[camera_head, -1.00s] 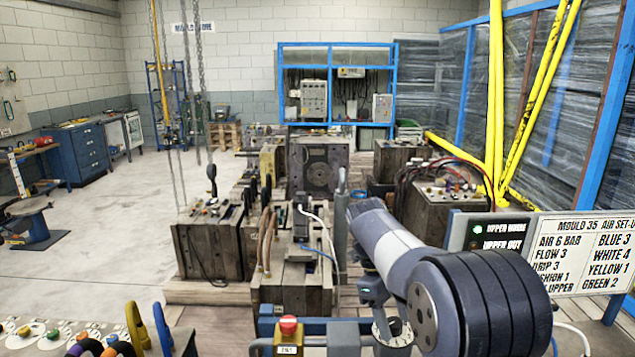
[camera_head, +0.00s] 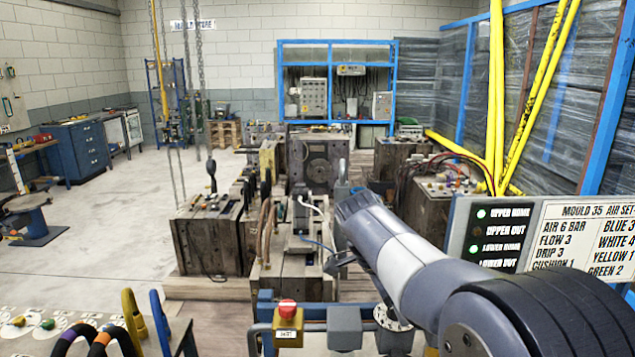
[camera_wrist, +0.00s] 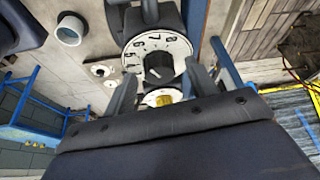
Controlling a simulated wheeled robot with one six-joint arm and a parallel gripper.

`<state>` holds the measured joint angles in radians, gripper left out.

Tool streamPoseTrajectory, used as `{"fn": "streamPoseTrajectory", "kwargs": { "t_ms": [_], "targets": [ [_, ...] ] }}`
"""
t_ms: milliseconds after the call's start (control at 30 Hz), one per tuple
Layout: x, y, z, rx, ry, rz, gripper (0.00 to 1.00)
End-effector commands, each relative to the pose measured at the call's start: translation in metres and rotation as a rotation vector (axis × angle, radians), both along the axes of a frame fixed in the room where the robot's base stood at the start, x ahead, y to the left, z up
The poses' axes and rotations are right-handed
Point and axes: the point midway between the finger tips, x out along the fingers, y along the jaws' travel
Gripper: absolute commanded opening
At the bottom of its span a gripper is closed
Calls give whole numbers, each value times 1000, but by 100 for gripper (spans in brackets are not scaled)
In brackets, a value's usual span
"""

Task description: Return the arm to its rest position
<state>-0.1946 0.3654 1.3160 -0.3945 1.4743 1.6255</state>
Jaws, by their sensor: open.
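My arm (camera_head: 400,250) reaches from the lower right corner toward the middle of the head view, grey with a dark ribbed joint. My gripper shows in the wrist view (camera_wrist: 160,85) with its two dark fingers apart and nothing between them. A white numbered dial with a black knob (camera_wrist: 157,56) lies beyond the fingers. A smaller dial with a yellow centre (camera_wrist: 162,99) shows below it, partly hidden by my wrist housing. I cannot tell how far the fingertips are from the dials.
A yellow box with a red button (camera_head: 288,311) and a grey box (camera_head: 344,328) stand at the front. A status panel (camera_head: 494,232) and the air setup board (camera_head: 590,235) stand right, close to my arm. Mould blocks (camera_head: 208,242) stand behind. Open floor (camera_head: 90,220) lies left.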

Motion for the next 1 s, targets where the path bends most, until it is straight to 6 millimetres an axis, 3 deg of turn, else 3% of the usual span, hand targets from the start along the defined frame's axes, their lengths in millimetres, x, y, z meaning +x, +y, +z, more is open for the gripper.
{"fn": "streamPoseTrajectory", "kwargs": {
  "t_ms": [700, 1000],
  "targets": [
    [-4, -2, 0, 0, -1, 574, 54],
    [-4, -2, 0, 1, -2, 704, 54]
  ]
}}
